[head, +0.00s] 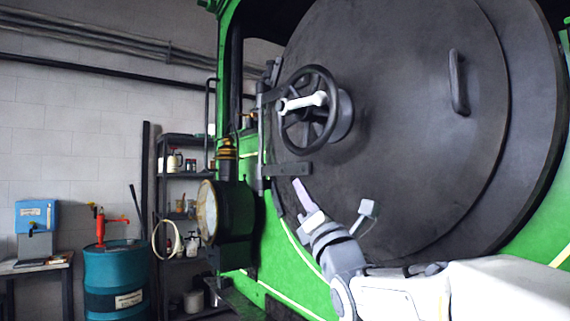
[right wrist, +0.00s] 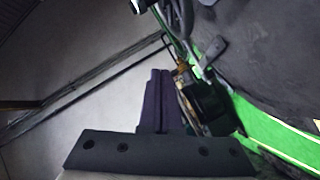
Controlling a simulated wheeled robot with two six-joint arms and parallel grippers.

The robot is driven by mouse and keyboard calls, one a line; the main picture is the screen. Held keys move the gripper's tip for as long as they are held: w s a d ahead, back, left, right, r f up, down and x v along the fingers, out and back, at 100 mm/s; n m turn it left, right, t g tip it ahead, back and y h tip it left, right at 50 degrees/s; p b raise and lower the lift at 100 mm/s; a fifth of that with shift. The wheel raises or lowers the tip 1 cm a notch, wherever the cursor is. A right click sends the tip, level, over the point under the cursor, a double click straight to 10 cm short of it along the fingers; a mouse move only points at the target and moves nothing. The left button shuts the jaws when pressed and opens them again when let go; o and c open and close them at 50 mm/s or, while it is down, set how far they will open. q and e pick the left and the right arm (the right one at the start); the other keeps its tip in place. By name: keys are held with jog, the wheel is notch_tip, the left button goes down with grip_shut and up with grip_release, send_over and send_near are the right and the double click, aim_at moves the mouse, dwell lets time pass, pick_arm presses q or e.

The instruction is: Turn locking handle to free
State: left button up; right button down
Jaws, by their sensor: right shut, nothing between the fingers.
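The white locking handle (head: 302,102) sits at the hub of a black spoked handwheel (head: 334,83) on the dark round smokebox door (head: 405,140). The handle points to the left, close to level. My right gripper (head: 299,184) is below the wheel, apart from it, with its fingers pointing up and slightly left. It is shut and empty. In the right wrist view its two dark fingers (right wrist: 160,100) lie together, and part of the wheel (right wrist: 180,15) shows at the top edge. The handle cannot be made out there. My left gripper is not in view.
A dark hinge strap (head: 289,169) lies just above my right fingertips. A round lamp (head: 210,211) stands on the green front at left. A curved grab handle (head: 458,82) is on the door's right. A blue drum (head: 117,279) and shelves (head: 181,200) stand farther left.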

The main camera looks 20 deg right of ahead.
jog(key=s+d+r+n+t+y, duration=0.2)
jog(key=s+d+r+n+t, duration=0.1)
jog(key=r+n, duration=0.15)
jog(key=p, duration=0.6)
send_near(300, 103)
jog(key=w, duration=0.4)
jog(key=shift+n, duration=0.35)
notch_tip(300, 103, up, 4)
jog(key=p, duration=0.3)
jog(key=shift+d, duration=0.2)
